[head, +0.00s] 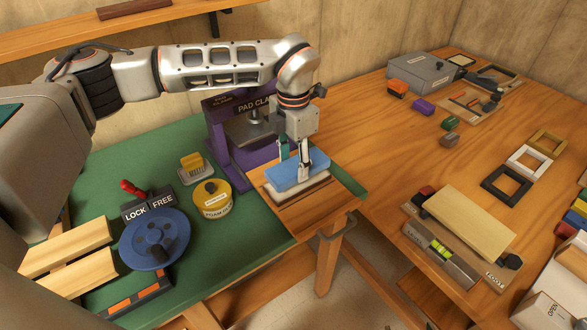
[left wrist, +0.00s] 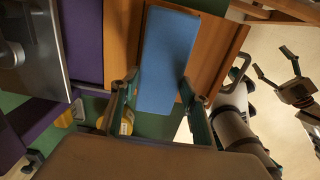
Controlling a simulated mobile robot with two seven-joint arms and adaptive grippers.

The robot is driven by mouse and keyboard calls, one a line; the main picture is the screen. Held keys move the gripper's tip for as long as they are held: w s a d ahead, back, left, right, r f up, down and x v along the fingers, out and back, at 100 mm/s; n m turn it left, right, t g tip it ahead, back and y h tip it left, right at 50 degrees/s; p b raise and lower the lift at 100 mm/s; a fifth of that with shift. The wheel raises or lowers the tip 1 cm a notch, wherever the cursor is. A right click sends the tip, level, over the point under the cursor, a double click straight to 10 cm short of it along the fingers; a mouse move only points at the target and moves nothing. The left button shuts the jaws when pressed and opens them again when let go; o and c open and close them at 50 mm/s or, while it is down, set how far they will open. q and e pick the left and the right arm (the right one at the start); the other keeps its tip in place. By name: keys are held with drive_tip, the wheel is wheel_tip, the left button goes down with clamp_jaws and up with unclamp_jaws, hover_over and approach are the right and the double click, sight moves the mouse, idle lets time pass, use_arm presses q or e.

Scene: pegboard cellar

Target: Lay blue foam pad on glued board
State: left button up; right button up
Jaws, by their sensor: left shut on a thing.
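The blue foam pad (head: 291,177) is a flat blue slab, held level in the head view; it also shows between the fingers in the left wrist view (left wrist: 167,60). My left gripper (head: 304,172) is shut on it from above. Directly below the pad is a pale-edged board (head: 304,194), mostly hidden by it. I cannot tell whether pad and board touch. A gripper that looks like my right one (left wrist: 271,58) shows in the left wrist view, open and empty, well away from the pad.
The purple pad clamp (head: 222,150) stands close behind and left of the pad. A yellow tin (head: 212,200), a blue knob wheel (head: 155,240) and wooden strips (head: 66,247) lie on the green mat.

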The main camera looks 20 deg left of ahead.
sight(293, 167)
use_arm(q)
wheel_tip(293, 167, down, 2)
drive_tip(key=shift+f, duration=0.25)
use_arm(e)
drive_tip(key=shift+s+f, duration=0.1)
drive_tip(key=shift+f, duration=0.1)
use_arm(q)
drive_tip(key=shift+f, duration=0.1)
drive_tip(key=o, duration=0.9)
use_arm(e)
drive_tip(key=shift+r, duration=0.1)
use_arm(q)
drive_tip(key=shift+r, duration=0.4)
wheel_tip(293, 167, up, 11)
drive_tip(key=shift+r, duration=0.2)
use_arm(e)
drive_tip(key=shift+f, duration=0.2)
use_arm(q)
drive_tip(key=shift+s, duration=0.1)
use_arm(e)
drive_tip(key=shift+s, duration=0.1)
